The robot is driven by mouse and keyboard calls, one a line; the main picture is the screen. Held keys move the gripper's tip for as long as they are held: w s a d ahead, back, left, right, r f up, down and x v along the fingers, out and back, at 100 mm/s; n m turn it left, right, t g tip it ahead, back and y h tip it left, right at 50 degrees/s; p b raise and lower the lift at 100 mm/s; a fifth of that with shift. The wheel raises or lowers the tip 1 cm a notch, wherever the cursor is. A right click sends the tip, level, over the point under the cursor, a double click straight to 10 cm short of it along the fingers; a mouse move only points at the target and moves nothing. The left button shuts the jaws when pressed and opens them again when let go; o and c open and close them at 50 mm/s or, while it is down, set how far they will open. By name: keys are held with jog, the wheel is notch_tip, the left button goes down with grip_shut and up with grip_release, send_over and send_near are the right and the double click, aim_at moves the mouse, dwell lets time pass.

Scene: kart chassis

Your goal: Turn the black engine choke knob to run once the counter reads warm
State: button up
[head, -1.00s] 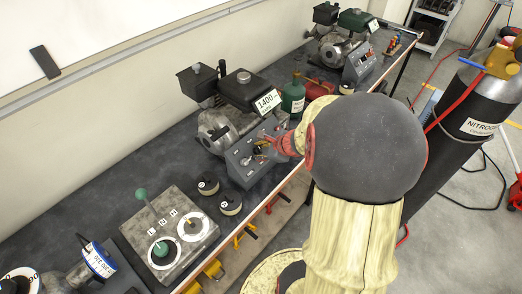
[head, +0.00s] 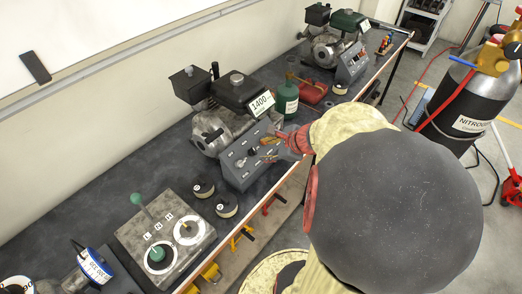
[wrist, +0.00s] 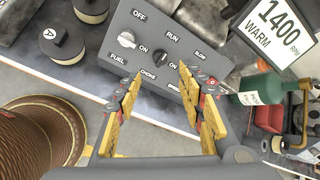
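The black choke knob (wrist: 160,58) is on the grey control panel (wrist: 185,82), between the labels RUN and CHOKE. Its exact pointing direction is hard to tell. My gripper (wrist: 157,76) is open, its yellow-and-black fingers either side of the knob in the wrist view, with nothing between them. I cannot tell whether the tips touch the panel. In the head view my gripper (head: 275,150) is at the panel's right side and partly hides it. The counter (wrist: 274,30) reads 1400 RPM and WARM; it also shows in the head view (head: 261,103), above the engine panel.
A green bottle (wrist: 262,88) stands close right of the panel. Black round pots (wrist: 62,44) sit left of it. A lever box (head: 165,235) is nearer on the bench. A second engine (head: 335,45) stands at the far end.

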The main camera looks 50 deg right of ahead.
jog(key=v, duration=0.2)
jog(key=shift+s+r, duration=0.2)
jog(key=shift+s, duration=0.05)
dwell(0.5)
jog(key=w+a+r+n+g+y, duration=0.1)
jog(key=a+r+n, duration=0.2)
jog(key=a+n, duration=0.35)
jog(key=w+a+r+n+g+y, duration=0.1)
jog(key=w+a+r+n, duration=0.1)
jog(key=a+n, duration=0.5)
jog(key=s+a+r+n, duration=0.3)
jog(key=s+a+n, duration=0.1)
jog(key=a+n, duration=0.2)
jog(key=s+a+r+n+h, duration=0.1)
jog(key=s+a+r+n, duration=0.2)
jog(key=n, duration=0.6)
jog(key=s+a, duration=0.2)
jog(key=a, duration=0.1)
jog(key=shift+a+r+g, duration=0.2)
jog(key=shift+a+g, duration=0.2)
